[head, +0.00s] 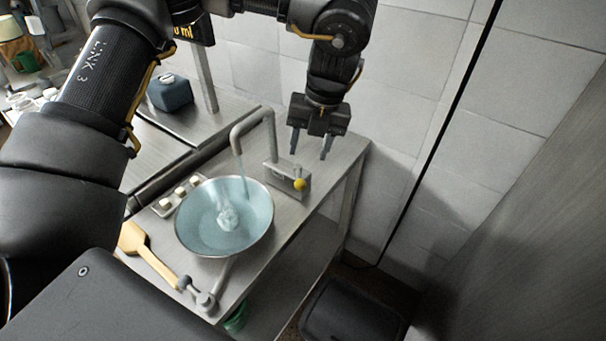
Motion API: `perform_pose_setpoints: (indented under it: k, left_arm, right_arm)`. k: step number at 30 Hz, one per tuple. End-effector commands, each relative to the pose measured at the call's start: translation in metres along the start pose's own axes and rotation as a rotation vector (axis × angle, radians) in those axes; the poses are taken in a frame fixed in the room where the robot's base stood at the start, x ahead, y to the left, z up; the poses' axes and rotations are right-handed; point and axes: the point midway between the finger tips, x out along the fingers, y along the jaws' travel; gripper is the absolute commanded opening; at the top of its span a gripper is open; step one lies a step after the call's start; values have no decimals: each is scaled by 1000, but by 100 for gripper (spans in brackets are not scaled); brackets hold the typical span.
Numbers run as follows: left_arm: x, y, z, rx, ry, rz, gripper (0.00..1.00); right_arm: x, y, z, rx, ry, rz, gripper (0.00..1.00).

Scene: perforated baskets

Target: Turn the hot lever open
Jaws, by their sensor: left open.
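A grey tap (258,132) with a bent spout stands at the back of the metal counter. A stream of water runs from it into a round metal basin (182,232) holding bluish water. On the tap's boxy base (280,178) I see a yellow knob (299,184) and a short grey stub (296,171). No hot marking is readable, so I cannot tell which one is the hot lever. My left gripper (311,143) is open and empty, fingers pointing down, above and behind the tap base, apart from it in the picture. My right gripper is out of view.
A wooden spatula (148,255) and a grey jointed fitting (203,298) lie at the counter's front. A small tray (165,208) with white pieces sits left of the basin. A tiled wall (415,90) stands close behind. A dark bin (352,312) stands on the floor.

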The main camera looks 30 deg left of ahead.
Motion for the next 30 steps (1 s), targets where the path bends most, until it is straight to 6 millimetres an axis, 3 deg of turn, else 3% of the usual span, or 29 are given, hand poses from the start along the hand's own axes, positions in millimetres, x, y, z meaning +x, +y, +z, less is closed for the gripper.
perform_pose_setpoints:
  k: [4,11,15,21,30]
  left_arm:
    - [22,0,1,0,8,2,48]
    - [65,1,0,-2,8,2,48]
    - [86,0,0,-2,6,2,48]
    - [103,0,1,-2,4,1,48]
    - [106,0,1,-2,2,1,48]
  right_arm:
    - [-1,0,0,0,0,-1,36]
    - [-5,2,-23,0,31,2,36]
    - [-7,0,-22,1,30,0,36]
    - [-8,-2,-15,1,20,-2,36]
    - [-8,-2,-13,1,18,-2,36]
